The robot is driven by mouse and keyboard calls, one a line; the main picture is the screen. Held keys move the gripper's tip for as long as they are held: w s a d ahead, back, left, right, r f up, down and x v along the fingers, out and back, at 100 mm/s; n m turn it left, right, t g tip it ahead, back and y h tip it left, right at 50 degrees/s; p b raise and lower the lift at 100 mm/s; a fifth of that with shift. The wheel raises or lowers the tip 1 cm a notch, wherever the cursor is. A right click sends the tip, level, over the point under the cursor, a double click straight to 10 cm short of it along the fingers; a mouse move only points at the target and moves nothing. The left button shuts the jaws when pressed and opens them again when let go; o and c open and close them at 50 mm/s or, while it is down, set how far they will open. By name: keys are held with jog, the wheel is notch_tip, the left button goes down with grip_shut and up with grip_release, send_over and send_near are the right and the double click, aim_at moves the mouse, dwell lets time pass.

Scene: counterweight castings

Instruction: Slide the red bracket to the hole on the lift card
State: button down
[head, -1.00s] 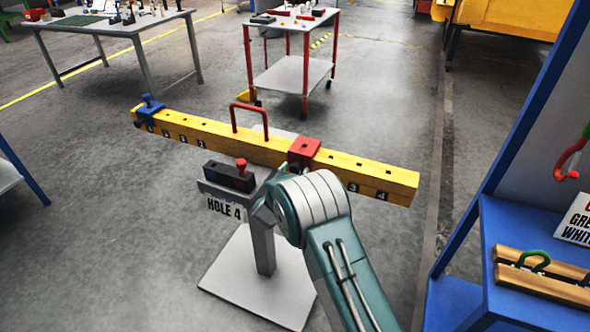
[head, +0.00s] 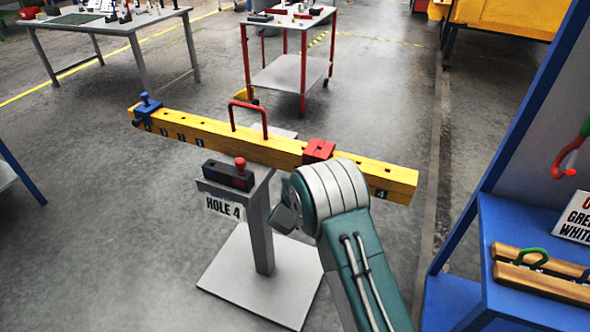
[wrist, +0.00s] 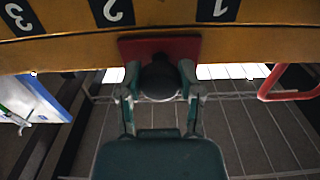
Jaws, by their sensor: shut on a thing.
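The red bracket (head: 319,150) sits around the yellow beam (head: 215,135), on its right half. In the wrist view the bracket (wrist: 128,47) is between the marks 2 and 1, nearer the 2, with a dark round knob (wrist: 158,78) on its near face. My gripper (wrist: 160,82) is shut on this knob, one finger on each side. In the head view my arm hides the gripper and part of the beam's right half. The lift card (head: 224,208) reads HOLE 4. A 4 mark (head: 381,194) shows near the beam's right end.
A blue bracket (head: 148,106) sits at the beam's left end. A red handle (head: 249,106) rises mid-beam. A dark block with a red knob (head: 228,175) rests on the grey stand. A blue rack (head: 480,265) stands at the right. The beam right of the red bracket looks clear.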

jog(key=s+d, duration=0.2)
jog(key=d, duration=0.5)
jog(key=s+d, duration=0.2)
jog(key=d, duration=0.4)
jog(key=s+d, duration=0.3)
jog(key=d, duration=0.4)
jog(key=shift+s+d+r, duration=0.1)
jog(key=shift+d+r, duration=0.05)
jog(key=shift+d, duration=0.15)
jog(key=shift+c, duration=1.2)
grip_release()
jog(key=shift+s+a, duration=0.1)
jog(key=v, duration=1.1)
jog(key=shift+s+a, duration=0.15)
jog(key=shift+s, duration=0.2)
